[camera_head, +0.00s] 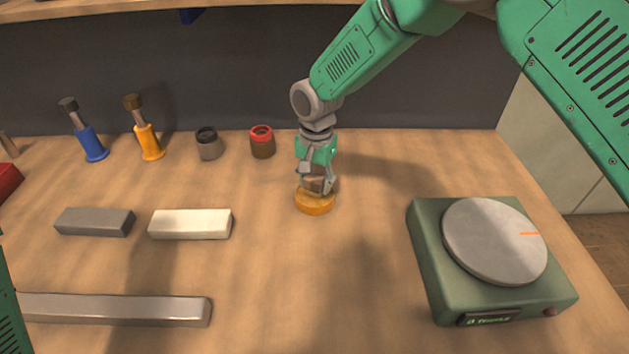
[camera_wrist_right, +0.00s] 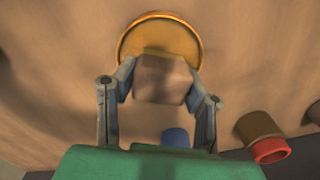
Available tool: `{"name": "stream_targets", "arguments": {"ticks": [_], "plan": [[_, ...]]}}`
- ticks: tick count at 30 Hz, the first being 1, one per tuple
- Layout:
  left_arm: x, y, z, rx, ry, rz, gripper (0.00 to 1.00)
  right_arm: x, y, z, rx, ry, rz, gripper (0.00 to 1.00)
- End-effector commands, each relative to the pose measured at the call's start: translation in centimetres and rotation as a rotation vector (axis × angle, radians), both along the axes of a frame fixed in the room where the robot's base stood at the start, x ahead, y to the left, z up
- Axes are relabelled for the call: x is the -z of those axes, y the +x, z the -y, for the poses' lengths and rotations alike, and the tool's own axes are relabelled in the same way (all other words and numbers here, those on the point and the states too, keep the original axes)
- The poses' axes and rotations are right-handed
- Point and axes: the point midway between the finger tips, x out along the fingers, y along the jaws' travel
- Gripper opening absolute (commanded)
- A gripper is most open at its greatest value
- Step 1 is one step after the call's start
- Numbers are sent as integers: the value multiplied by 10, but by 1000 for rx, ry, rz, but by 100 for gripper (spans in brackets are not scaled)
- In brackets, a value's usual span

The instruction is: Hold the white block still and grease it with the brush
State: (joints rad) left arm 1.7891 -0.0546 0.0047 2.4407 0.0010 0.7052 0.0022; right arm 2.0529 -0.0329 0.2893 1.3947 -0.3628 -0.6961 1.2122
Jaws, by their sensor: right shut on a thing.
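The white block (camera_head: 190,224) lies flat on the wooden table, left of the middle in the head view, with nothing touching it. My right gripper (camera_head: 317,184) points down and is shut on a brown blocky piece (camera_wrist_right: 163,80), which looks like the brush's head. A bit of blue (camera_wrist_right: 175,137) shows behind it. The piece is over a round orange tin (camera_head: 314,205), also in the right wrist view (camera_wrist_right: 160,32); I cannot tell whether they touch. My left gripper is out of view; only green of my left arm shows at the left edge.
A grey block (camera_head: 94,222) lies left of the white block, a long metal bar (camera_head: 120,310) nearer. Blue (camera_head: 90,142) and orange (camera_head: 148,141) dark-topped tools and small cups (camera_head: 262,142) stand behind. A green scale (camera_head: 430,250) stands right. The table's middle front is clear.

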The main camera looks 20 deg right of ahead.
Motion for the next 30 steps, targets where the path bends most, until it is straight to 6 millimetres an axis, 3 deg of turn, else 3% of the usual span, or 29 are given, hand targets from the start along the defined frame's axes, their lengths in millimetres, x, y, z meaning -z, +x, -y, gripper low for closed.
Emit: {"name": "stream_targets", "arguments": {"ticks": [19,30], "plan": [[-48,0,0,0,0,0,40,-57,1,0,0,-1,4,15],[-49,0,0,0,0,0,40,-59,1,0,0,0,3,15]]}}
